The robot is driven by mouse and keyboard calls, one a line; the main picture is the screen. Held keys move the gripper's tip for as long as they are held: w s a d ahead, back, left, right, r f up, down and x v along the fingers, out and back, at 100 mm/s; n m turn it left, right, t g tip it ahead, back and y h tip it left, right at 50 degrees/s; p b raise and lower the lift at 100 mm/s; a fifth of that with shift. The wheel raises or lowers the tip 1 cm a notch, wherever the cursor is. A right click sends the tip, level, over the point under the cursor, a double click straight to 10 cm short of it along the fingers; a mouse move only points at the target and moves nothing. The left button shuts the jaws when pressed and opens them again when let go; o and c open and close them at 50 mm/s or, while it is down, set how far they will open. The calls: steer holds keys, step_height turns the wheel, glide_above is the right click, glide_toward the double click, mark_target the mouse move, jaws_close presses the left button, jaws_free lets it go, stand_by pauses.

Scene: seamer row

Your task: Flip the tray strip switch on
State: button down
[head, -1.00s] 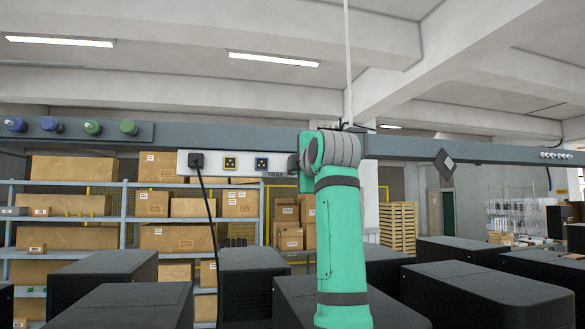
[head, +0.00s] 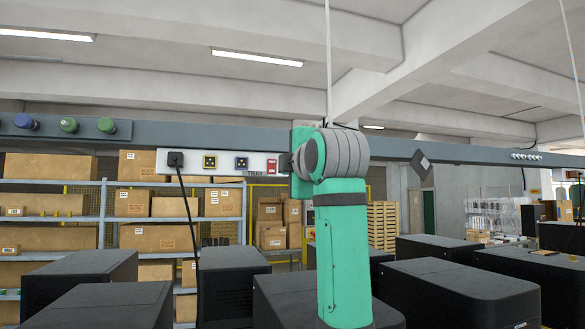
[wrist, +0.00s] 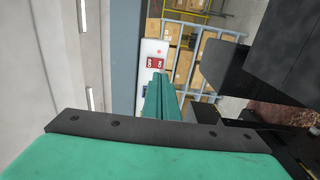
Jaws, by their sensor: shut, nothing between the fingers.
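The tray strip (head: 222,176) is a white power strip on the long grey rail, labelled TRAY. Its red switch (head: 271,164) shows at the strip's right end, just left of my arm. In the wrist view the strip (wrist: 153,47) runs upright in the picture, with the red switch (wrist: 155,62) and a small red dot above it. My gripper (wrist: 158,78) is shut and empty, its teal fingers pointing at the strip. The fingertips appear just below the switch in the picture; whether they touch the strip I cannot tell. In the head view my arm hides the fingers.
A black plug (head: 175,159) with a hanging cord sits at the strip's left end. Blue and green round fittings (head: 68,125) are on the rail further left. Several black boxlike machines (head: 455,290) stand below. Shelves with cardboard boxes (head: 150,236) are behind.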

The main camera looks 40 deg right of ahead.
steer(key=shift+v, duration=2.2)
steer(key=shift+a+f, duration=0.1)
